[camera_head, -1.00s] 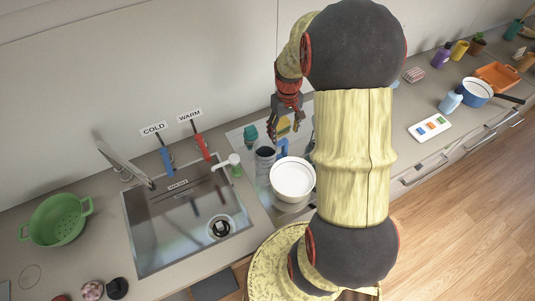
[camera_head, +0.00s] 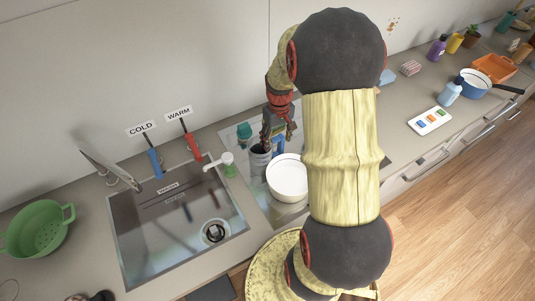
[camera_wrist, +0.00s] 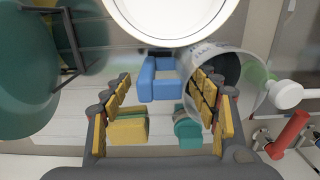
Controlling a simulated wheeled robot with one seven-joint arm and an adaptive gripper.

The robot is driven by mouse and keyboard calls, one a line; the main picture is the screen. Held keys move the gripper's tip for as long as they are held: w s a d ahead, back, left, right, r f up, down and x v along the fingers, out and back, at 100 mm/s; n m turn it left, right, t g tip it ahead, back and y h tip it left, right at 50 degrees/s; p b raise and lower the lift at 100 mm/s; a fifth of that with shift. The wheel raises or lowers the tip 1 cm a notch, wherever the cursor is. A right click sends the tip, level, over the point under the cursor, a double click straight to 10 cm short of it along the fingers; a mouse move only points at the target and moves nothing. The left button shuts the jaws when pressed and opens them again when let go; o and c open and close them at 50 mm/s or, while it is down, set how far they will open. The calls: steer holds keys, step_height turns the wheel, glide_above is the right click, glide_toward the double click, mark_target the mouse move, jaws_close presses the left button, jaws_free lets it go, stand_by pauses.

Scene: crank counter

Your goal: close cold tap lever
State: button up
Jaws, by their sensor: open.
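The cold tap lever (camera_head: 155,163) is blue and stands behind the sink at its back edge, under a COLD sign (camera_head: 141,129). The red warm lever (camera_head: 193,147) stands to its right under a WARM sign (camera_head: 179,113). My gripper (camera_head: 278,137) is right of both levers, above the counter by a dark-mouthed jar, and touches neither lever. In the wrist view my gripper (camera_wrist: 163,97) is open with nothing held between its fingers. The red lever (camera_wrist: 290,134) shows at the right of that view. I cannot make out the blue lever there.
A white bowl (camera_head: 287,178), the jar (camera_wrist: 222,75), a blue object (camera_wrist: 160,80) and yellow (camera_wrist: 128,127) and teal (camera_wrist: 187,132) items crowd the space around my gripper. The white spout (camera_head: 217,162) stands between the levers and the jar. A green colander (camera_head: 38,230) is left of the sink.

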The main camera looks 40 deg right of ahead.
mark_target(277, 153)
step_height(277, 153, down, 5)
steer(key=shift+f+b, duration=0.2)
steer(key=shift+b, duration=0.2)
steer(key=c, duration=0.3)
steer(key=c, duration=1.1)
jaws_close()
